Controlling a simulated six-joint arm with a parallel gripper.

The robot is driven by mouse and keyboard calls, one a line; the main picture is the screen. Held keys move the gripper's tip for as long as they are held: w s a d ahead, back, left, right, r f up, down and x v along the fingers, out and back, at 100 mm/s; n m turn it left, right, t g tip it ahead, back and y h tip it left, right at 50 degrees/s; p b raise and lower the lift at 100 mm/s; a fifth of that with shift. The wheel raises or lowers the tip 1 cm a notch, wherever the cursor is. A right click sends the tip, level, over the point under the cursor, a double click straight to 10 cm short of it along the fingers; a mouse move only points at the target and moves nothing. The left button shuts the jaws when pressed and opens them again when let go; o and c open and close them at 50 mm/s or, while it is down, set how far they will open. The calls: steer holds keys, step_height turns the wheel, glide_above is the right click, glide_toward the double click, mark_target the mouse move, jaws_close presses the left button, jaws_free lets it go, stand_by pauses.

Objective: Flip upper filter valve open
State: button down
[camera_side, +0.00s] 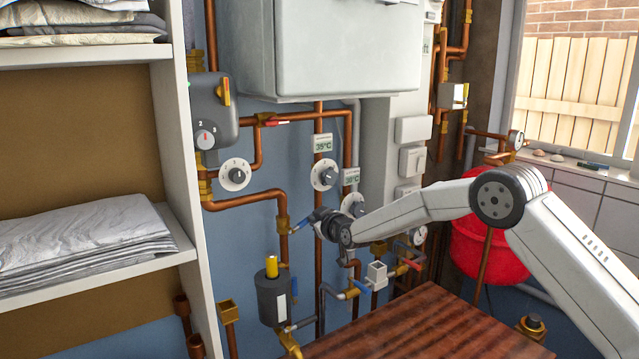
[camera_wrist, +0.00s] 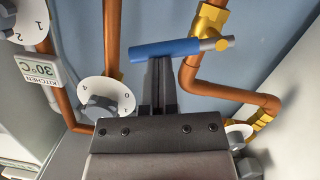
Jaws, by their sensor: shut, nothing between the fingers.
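The upper filter valve has a brass body (camera_side: 283,226) on the copper pipe above the grey filter housing (camera_side: 272,298). Its blue lever (camera_side: 300,225) sticks out sideways, crosswise to the pipe. In the wrist view the blue lever (camera_wrist: 165,47) runs left from the brass body (camera_wrist: 208,30). My gripper (camera_side: 314,216) is shut and empty, with its tips at the lever in the side view. In the wrist view the shut fingers (camera_wrist: 158,66) point at the middle of the lever; I cannot tell whether they touch it. The lever hides the very tips.
Round dials (camera_side: 236,175) and copper pipes line the wall around the valve. Another blue-handled valve (camera_side: 360,287) and a red-handled one (camera_side: 411,264) sit lower right. A white shelf (camera_side: 172,250) stands left, and a wooden top (camera_side: 420,325) lies below my arm.

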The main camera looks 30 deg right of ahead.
steer(key=shift+d+f, duration=0.4)
steer(key=shift+f, duration=0.15)
steer(key=shift+r, duration=0.2)
steer(key=d+r+v, duration=0.1)
steer(key=r+v, duration=0.1)
steer(key=v, duration=1)
steer(key=shift+a+r, duration=0.25)
steer(key=shift+a, duration=0.25)
steer(key=shift+s, duration=0.15)
